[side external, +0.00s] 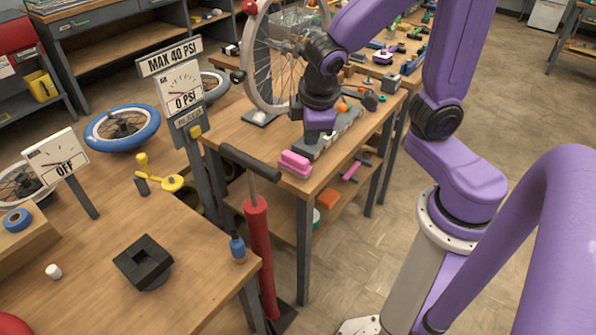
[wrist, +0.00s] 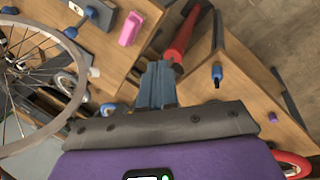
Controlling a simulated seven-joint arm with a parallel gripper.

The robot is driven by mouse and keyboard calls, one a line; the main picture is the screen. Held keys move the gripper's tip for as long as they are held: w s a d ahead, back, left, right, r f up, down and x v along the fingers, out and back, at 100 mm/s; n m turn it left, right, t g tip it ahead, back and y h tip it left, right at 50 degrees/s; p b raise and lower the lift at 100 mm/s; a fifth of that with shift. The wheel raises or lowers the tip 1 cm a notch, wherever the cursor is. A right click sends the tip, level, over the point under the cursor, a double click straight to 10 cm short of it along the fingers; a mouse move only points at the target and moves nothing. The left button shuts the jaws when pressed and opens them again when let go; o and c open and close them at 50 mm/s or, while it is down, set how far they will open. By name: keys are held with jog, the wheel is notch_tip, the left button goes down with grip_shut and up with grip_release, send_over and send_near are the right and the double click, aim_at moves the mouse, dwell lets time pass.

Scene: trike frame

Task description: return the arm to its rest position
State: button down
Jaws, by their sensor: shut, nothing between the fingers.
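My purple arm bends over the back wooden workbench (side external: 232,120) in the side external view. My gripper (side external: 312,136) points down above the bench, just behind and right of a pink block (side external: 295,163). It is shut and empty. In the wrist view, the closed grey-blue fingers of my gripper (wrist: 158,80) show at the centre, with nothing between them. Whether the fingertips touch the bench or the grey piece below them cannot be told.
A spoked wheel (side external: 262,75) stands upright left of my gripper. A red pump (side external: 259,240) stands at the bench's front, and it also shows in the wrist view (wrist: 187,35). Gauge signs (side external: 181,88) stand on the left. Small parts crowd the bench behind; floor on the right is clear.

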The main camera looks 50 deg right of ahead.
jog(key=s+r+n+g+y, duration=0.1)
jog(key=s+n+g+y, duration=0.1)
jog(key=s, duration=1.2)
jog(key=shift+s+n+g+y, duration=0.3)
jog(key=shift+n+y, duration=0.1)
jog(key=shift+n, duration=0.5)
jog(key=shift+w, duration=0.1)
